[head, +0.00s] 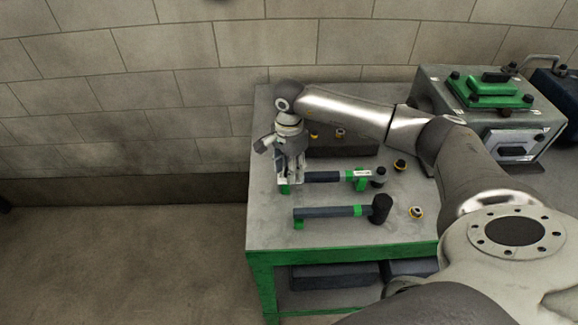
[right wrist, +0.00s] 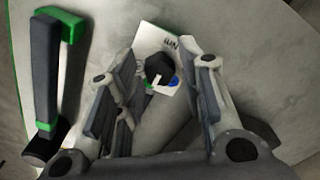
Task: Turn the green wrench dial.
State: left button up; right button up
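My right gripper (head: 290,178) points down at the left end of the wrench (head: 322,177), which lies on green supports on the bench. The knob sits on a white plate (right wrist: 148,40) with partly hidden dark lettering. A bit of green and blue shows beside the knob. I cannot tell whether a finger touches it. In the head view the gripper hides the dial. My left gripper is not in view.
A grey machine with a green top (head: 490,95) stands at the back right.

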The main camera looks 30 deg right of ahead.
jog(key=shift+c, duration=1.1)
grip_shut()
jog(key=shift+m+b, duration=0.45)
jog(key=shift+m, duration=0.05)
jog(key=m+b, duration=0.2)
jog(key=m, duration=0.1)
jog(key=shift+f, duration=0.15)
jog(key=m+b, duration=0.1)
jog(key=m, duration=0.2)
jog(key=shift+m+b, duration=0.35)
jog(key=shift+m, duration=0.05)
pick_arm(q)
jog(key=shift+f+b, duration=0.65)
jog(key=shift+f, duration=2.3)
pick_arm(e)
jog(key=shift+m, duration=1.9)
jog(key=o, duration=0.6)
grip_release()
jog(key=shift+c, duration=0.2)
